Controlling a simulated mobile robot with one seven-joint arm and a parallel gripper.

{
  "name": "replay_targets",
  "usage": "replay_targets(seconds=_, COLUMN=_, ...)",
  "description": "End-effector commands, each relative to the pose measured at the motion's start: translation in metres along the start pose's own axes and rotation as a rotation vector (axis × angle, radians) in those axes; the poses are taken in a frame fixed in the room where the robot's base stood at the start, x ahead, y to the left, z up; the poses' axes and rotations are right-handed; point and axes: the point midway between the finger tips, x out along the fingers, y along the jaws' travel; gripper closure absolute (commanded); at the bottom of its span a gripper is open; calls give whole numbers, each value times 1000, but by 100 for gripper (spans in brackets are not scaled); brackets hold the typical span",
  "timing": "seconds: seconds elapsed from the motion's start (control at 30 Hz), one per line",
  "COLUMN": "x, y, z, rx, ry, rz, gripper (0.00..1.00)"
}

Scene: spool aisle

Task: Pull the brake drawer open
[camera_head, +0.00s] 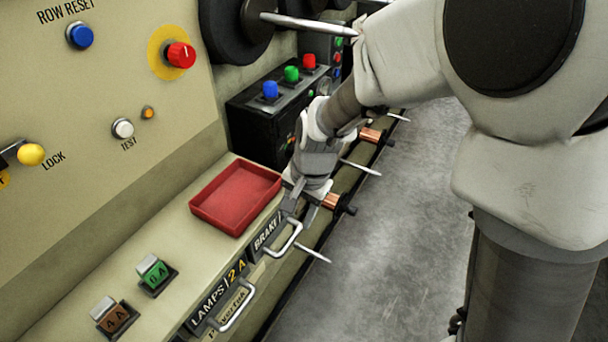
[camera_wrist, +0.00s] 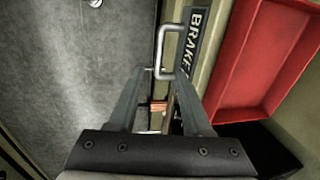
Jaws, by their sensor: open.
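The brake drawer (camera_head: 264,234) sits in the bench front, its dark label reading BRAKE, and its front looks flush with the panel. Its pale metal handle (camera_head: 288,242) sticks out toward the aisle. My gripper (camera_head: 299,204) is open and empty just beyond the handle, pointing down. In the wrist view the handle (camera_wrist: 161,48) lies ahead, its near end appearing between the tips of my open gripper (camera_wrist: 161,73). I cannot tell whether the fingers touch it. The BRAKE label (camera_wrist: 190,38) is right of the handle.
A red tray (camera_head: 238,198) stands on the bench above the drawer. The lamps drawer handle (camera_head: 236,306) is to the left. Metal spindles (camera_head: 361,167) jut into the aisle. A black box with coloured buttons (camera_head: 268,120) stands behind. The grey floor (camera_head: 350,260) is clear.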

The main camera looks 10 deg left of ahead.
Motion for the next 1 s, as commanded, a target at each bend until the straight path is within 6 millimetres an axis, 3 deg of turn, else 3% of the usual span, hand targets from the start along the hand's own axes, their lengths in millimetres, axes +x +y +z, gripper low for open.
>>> replay_targets(seconds=0.03, x=15, y=2, z=1, rx=-1, ry=-4, rz=5, gripper=51)
replay_targets(seconds=0.2, x=52, y=2, z=1, rx=-1, ry=-3, rz=3, gripper=51)
replay_targets(seconds=0.43, x=87, y=1, z=0, rx=-1, ry=-2, rz=2, gripper=51)
replay_targets(seconds=0.6, x=97, y=0, z=0, rx=-2, ry=0, rz=0, gripper=51)
replay_targets(seconds=0.9, x=99, y=0, z=0, rx=-1, ry=0, rz=0, gripper=51)
replay_targets(seconds=1.0, x=98, y=0, z=0, rx=-1, ry=0, rz=0, gripper=69)
